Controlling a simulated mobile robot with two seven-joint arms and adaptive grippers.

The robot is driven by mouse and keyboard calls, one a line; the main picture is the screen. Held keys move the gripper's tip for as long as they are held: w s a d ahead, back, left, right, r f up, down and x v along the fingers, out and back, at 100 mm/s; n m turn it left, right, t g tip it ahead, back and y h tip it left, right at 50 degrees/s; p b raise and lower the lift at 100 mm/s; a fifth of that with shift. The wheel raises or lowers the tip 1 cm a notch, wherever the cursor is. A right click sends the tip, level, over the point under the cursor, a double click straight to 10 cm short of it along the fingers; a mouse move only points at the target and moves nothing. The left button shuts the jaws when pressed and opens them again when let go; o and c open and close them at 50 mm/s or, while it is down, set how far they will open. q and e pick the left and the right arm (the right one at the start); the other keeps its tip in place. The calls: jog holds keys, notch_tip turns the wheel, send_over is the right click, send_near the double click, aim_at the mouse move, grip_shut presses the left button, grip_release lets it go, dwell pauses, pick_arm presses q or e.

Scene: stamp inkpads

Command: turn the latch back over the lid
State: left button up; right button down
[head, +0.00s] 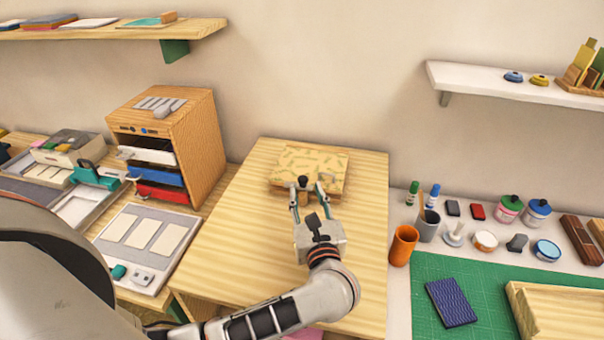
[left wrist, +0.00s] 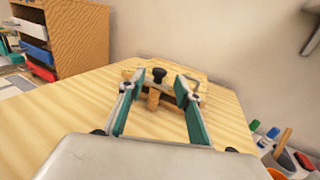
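A flat wooden box with a patterned lid (head: 312,163) lies near the back of the light wooden table. The lid looks down. A small wooden latch (left wrist: 153,101) with a black knob (left wrist: 159,75) is at the box's front edge. The latch points out from the box toward my gripper, not across the lid. The knob also shows in the head view (head: 303,181). My left gripper (head: 307,190) is open at the box's front. In the left wrist view, its green-padded fingers (left wrist: 160,90) stand on either side of the latch, with gaps. My right gripper is not in view.
A wooden drawer cabinet (head: 195,140) stands left of the table. An orange cup (head: 403,246), a grey cup, ink pots and a green mat (head: 465,275) lie to the right. Shelves hang above on both sides. The table around the box is clear.

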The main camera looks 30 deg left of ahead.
aim_at(304, 182)
pick_arm(q)
jog(key=p+x, duration=0.1)
jog(key=x, duration=0.5)
grip_shut()
